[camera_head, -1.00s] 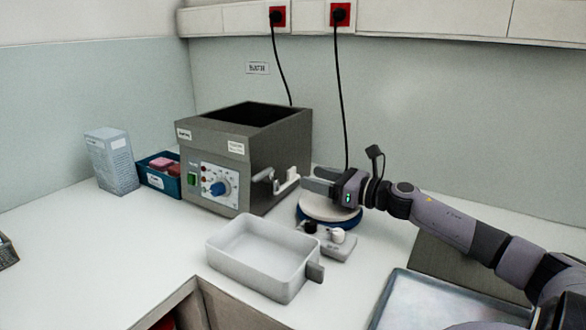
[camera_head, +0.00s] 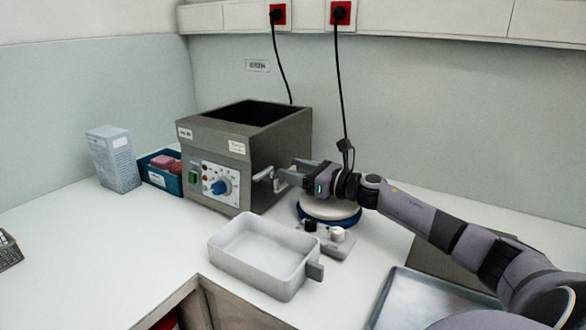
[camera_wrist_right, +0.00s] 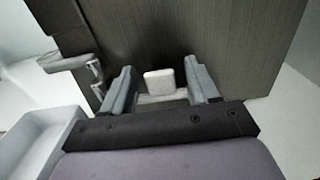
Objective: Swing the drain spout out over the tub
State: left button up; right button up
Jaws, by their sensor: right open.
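The grey bath (camera_head: 245,150) stands at the back of the counter, with a dial on its front. The grey drain spout (camera_head: 263,175) sticks out low at its right front corner; it also shows at upper left in the right wrist view (camera_wrist_right: 72,63). The white tub (camera_head: 262,258) stands on the counter in front of the bath. My right gripper (camera_head: 286,172) is at the bath's right side, beside the spout. In the wrist view its open fingers stand either side of a small white handle-like block (camera_wrist_right: 160,82); contact cannot be told. My left gripper is out of view.
A round white and blue plate device (camera_head: 330,209) stands under my right gripper, with a small knobbed unit (camera_head: 328,240) in front. A blue box (camera_head: 160,175) and grey carton (camera_head: 113,160) stand left of the bath. A metal tray (camera_head: 430,300) lies at front right.

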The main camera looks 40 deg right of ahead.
jog(key=shift+w+a, duration=0.15)
jog(key=shift+w, duration=0.15)
grip_shut()
dwell(0.4)
